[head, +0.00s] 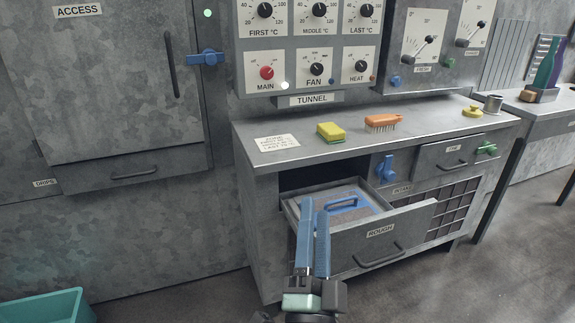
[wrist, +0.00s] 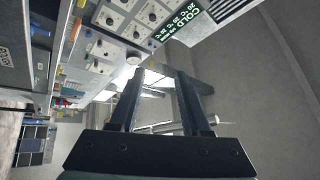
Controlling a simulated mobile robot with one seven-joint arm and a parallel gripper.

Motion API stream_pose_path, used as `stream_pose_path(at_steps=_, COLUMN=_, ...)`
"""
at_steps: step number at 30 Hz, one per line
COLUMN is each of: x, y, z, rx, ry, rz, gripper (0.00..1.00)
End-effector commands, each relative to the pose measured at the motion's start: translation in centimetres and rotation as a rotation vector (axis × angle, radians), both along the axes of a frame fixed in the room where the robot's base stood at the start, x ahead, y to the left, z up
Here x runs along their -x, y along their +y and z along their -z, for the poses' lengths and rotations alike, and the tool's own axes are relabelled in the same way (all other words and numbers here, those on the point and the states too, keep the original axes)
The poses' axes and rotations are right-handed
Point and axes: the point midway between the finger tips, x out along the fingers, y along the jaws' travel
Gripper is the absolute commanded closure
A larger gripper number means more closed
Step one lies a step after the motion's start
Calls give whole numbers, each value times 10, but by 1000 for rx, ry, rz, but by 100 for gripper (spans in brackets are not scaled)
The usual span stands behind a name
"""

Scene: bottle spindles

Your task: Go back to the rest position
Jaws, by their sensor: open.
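My gripper (head: 314,206) shows at the bottom middle of the head view, with its two blue fingers pointing up and away. It appears in front of the left part of the open drawer labelled ROUGH (head: 353,238). Whether it touches the drawer cannot be told. In the wrist view my gripper (wrist: 160,72) has its dark fingers spread apart with nothing between them. A flat panel with a blue handle (head: 343,203) lies inside the drawer, partly hidden by my fingers.
The grey bench top (head: 340,150) carries a yellow-green sponge (head: 331,132) and an orange brush (head: 382,122). A control panel (head: 313,45) hangs above. A teal bin (head: 45,306) stands at the lower left. The floor at lower right is clear.

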Motion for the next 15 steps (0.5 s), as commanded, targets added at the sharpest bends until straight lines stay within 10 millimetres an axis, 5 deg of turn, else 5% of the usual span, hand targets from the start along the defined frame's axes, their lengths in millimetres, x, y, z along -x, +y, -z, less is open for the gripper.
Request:
stream_pose_path(at_steps=1, x=-1, y=10, z=-45, rx=97, ry=-49, rz=11, gripper=53)
stream_pose_path(at_steps=6, x=20, y=35, z=-168, rx=437, ry=-161, rz=132, gripper=53)
stream_pose_path(at_steps=9, x=45, y=42, z=-226, rx=600, ry=-213, rz=241, gripper=53)
stream_pose_path(at_steps=15, x=109, y=42, z=-311, rx=823, ry=-282, rz=486, gripper=53)
